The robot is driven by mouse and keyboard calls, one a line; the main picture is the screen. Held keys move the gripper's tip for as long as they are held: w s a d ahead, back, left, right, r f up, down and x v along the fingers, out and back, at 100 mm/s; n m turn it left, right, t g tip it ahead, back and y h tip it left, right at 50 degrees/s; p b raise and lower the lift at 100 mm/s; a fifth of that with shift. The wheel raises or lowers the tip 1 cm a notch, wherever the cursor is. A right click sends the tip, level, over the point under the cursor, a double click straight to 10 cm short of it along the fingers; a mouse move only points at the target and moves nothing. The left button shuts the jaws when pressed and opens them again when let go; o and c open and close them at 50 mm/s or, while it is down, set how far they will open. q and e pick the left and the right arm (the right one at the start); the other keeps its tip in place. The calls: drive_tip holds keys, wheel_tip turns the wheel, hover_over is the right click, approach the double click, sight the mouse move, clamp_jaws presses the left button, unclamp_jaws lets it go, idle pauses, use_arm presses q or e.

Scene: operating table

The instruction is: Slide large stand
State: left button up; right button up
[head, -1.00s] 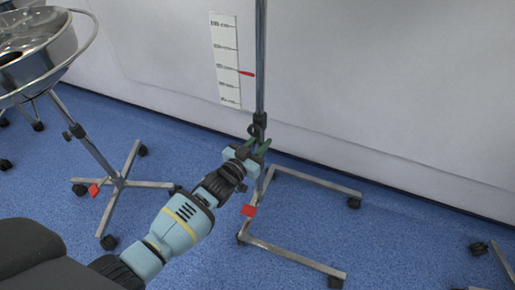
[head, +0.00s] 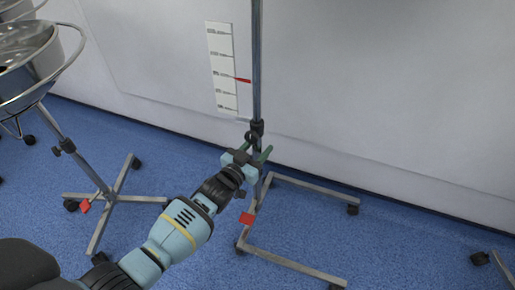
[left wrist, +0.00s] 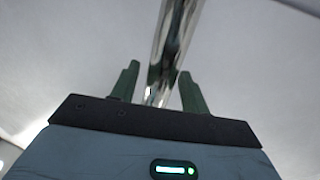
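The large stand is a tall metal pole (head: 257,70) upright in front of the wall, with a dark clamp and a U-shaped wheeled base (head: 290,262) on the blue floor. A red tag (head: 246,219) is low on it. My left gripper (head: 256,153) is at the pole just below the dark clamp, with its green fingers on either side. In the left wrist view the pole (left wrist: 168,65) runs between the two fingers, with a gap showing on the left finger's side. The gripper looks open around the pole. My right gripper is out of view.
A wheeled stand (head: 108,196) with metal bowls (head: 30,65) is at the left. Part of another wheeled base (head: 503,268) shows at the lower right. Floor between the bases is clear.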

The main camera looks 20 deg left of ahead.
use_arm(q)
drive_tip(key=shift+s, duration=0.1)
drive_tip(key=shift+s, duration=0.2)
drive_tip(key=p+v, duration=0.3)
drive_tip(key=v, duration=0.3)
drive_tip(key=shift+s+a+r, duration=0.1)
drive_tip(key=shift+s+a, duration=0.05)
drive_tip(key=shift+s, duration=0.15)
drive_tip(key=shift+s+a, duration=0.1)
drive_tip(key=shift+s, duration=0.2)
